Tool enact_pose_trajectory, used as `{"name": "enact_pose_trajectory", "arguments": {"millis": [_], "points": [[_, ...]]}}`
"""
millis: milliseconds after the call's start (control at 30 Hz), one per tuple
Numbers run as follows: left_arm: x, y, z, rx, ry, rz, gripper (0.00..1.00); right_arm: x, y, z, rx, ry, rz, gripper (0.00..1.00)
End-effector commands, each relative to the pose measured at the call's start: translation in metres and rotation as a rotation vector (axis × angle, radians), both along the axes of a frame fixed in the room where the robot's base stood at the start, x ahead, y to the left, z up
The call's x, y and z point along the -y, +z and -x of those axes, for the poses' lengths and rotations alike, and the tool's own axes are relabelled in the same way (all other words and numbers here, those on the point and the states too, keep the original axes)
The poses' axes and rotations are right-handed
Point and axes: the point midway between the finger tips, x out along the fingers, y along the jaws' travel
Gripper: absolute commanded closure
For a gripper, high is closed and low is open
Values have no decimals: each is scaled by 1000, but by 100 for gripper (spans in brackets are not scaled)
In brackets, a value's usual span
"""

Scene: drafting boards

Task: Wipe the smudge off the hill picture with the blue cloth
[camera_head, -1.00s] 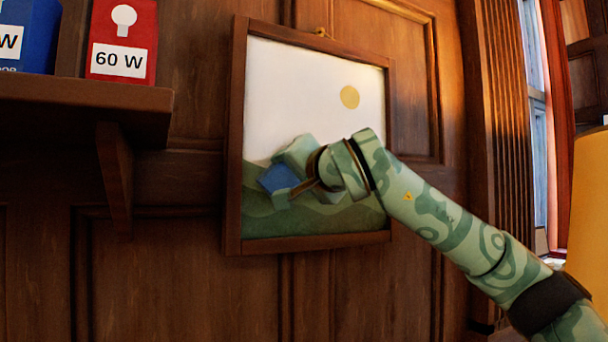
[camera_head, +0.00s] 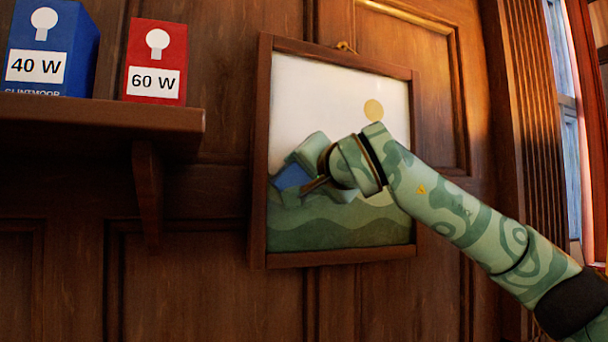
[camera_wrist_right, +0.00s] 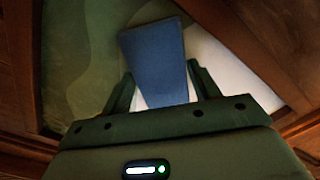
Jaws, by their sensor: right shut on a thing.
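The hill picture (camera_head: 340,232) hangs in a brown wooden frame on the panelled wall, with green hills, a white sky and a yellow sun. My right gripper (camera_head: 306,186) is in front of its left half and is shut on the blue cloth (camera_head: 291,177). The cloth lies over the left part, near where hills and sky meet. In the right wrist view the blue cloth (camera_wrist_right: 153,62) sticks out from between the two fingers, against the picture; contact is hard to judge. I cannot make out a smudge; the gripper and cloth hide part of the picture. My left gripper is not in view.
A wooden shelf (camera_head: 110,117) on a bracket juts out left of the picture. A blue 40 W box (camera_head: 80,45) and a red 60 W box (camera_head: 157,60) stand on it. Bare wall lies below the picture. A window is at the far right.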

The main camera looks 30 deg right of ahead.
Motion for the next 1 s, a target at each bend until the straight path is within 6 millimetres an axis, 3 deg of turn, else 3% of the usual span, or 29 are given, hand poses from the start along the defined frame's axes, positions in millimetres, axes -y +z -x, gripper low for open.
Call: {"name": "enact_pose_trajectory", "arguments": {"millis": [200,1000], "points": [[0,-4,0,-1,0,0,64,24,-5,2,-2,-4,-2,57],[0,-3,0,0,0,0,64,72,-11,5,-3,-4,-3,57]]}}
